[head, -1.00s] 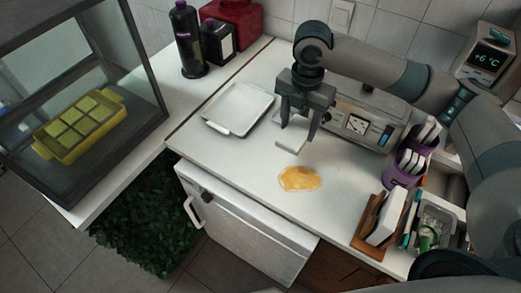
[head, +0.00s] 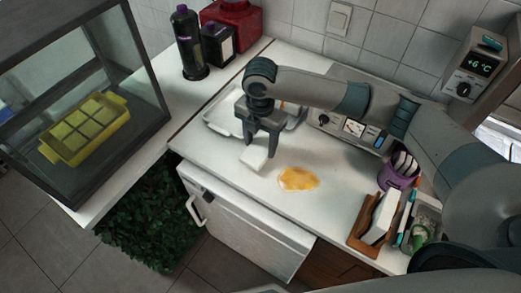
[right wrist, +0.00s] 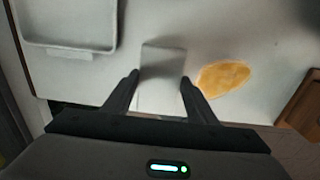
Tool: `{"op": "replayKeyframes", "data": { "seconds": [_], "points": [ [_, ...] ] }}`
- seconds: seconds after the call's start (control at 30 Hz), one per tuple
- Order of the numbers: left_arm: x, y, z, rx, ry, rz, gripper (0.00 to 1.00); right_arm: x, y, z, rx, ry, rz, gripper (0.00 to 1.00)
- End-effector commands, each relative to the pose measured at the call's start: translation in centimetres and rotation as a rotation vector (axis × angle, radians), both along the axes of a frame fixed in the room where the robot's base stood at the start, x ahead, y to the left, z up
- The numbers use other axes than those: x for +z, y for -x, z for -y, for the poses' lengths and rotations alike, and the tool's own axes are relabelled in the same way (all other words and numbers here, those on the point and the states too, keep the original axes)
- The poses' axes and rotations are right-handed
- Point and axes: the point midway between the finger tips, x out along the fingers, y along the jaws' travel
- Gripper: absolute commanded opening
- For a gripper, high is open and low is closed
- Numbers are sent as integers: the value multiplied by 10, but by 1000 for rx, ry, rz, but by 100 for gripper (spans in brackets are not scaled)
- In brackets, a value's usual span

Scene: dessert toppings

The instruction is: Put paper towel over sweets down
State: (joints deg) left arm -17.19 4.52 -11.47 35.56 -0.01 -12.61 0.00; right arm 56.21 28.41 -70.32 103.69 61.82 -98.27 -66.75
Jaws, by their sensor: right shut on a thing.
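My right gripper (head: 260,148) is shut on a small white paper towel (head: 253,161), holding it at the counter left of an orange-yellow spill (head: 298,179). I cannot tell whether the towel touches the counter. In the right wrist view the towel (right wrist: 161,90) lies between the two fingers, with the spill (right wrist: 222,78) to its right, apart from it. Yellow square sweets (head: 83,122) sit in a yellow tray (head: 112,124) inside the dark-framed glass case at left. My left gripper is not in view.
A white tray (head: 222,122) lies behind my right gripper, partly hidden by it. A wooden holder (head: 361,234) with white towels and a purple cup (head: 397,179) stand at right. Dark bottles (head: 189,45) stand at the back left. The counter's front edge is close.

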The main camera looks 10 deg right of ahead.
Motion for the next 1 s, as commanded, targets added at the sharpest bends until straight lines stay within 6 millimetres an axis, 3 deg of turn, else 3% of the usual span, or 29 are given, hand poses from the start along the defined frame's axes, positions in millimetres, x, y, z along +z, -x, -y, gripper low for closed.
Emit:
{"op": "replayKeyframes", "data": {
  "seconds": [0.4,0.8,0.83,0.9,1.0],
  "points": [
    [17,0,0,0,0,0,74,-37,0,1,0,1,-1,31],
    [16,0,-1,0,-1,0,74,-42,0,1,0,1,0,31],
    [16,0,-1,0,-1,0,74,-43,0,1,0,1,0,54],
    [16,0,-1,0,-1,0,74,-42,0,1,0,1,1,71],
    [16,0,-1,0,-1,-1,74,-42,0,1,0,1,1,71]
  ]
}}
